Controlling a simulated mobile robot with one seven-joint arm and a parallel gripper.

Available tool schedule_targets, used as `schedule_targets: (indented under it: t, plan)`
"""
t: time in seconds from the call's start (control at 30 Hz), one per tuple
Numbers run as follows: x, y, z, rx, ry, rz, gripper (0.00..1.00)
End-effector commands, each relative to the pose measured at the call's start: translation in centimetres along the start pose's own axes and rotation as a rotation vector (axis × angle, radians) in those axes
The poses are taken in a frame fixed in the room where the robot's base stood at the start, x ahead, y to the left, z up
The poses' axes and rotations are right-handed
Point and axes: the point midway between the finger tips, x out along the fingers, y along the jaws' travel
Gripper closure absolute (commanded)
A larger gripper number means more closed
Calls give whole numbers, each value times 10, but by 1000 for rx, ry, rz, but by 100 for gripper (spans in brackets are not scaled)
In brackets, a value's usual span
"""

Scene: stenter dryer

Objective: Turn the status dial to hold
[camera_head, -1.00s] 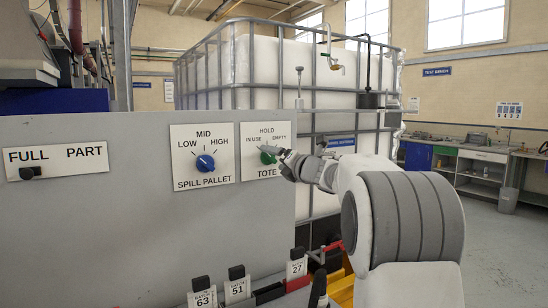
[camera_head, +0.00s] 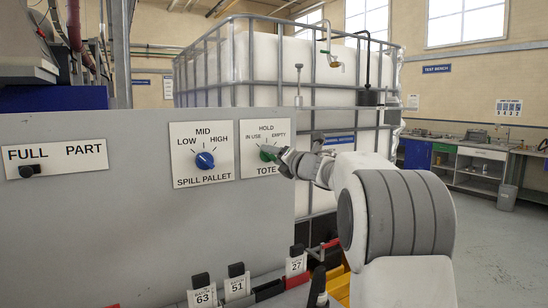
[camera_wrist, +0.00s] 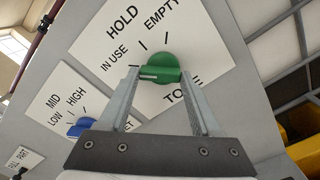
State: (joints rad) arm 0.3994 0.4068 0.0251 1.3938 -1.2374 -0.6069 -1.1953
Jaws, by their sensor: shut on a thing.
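The status dial is a green knob (camera_head: 267,153) on the white TOTE plate (camera_head: 284,169), marked IN USE at left, HOLD at top and EMPTY at right. In the wrist view, the green dial (camera_wrist: 158,67) has a white pointer line on its left side, toward the IN USE side rather than HOLD. My gripper (camera_wrist: 160,73) is shut on the dial, one finger at each side of it. In the head view, my gripper (camera_head: 280,156) reaches the dial from the right and hides part of it.
A blue SPILL PALLET dial (camera_head: 205,160) is just left on the same grey panel (camera_head: 110,220). A FULL/PART slider (camera_head: 30,170) is further left. Numbered tags (camera_head: 237,288) stand below the panel. A caged white tank (camera_head: 260,65) stands behind.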

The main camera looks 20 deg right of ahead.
Motion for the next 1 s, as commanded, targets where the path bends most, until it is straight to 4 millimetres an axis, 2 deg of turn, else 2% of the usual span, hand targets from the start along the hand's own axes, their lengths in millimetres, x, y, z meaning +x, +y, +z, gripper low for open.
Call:
schedule_targets:
  t: [0.37,1.0]
  plan:
    - [0,1,2,119,0,-2,91]
    - [0,1,4,622,-1,-1,91]
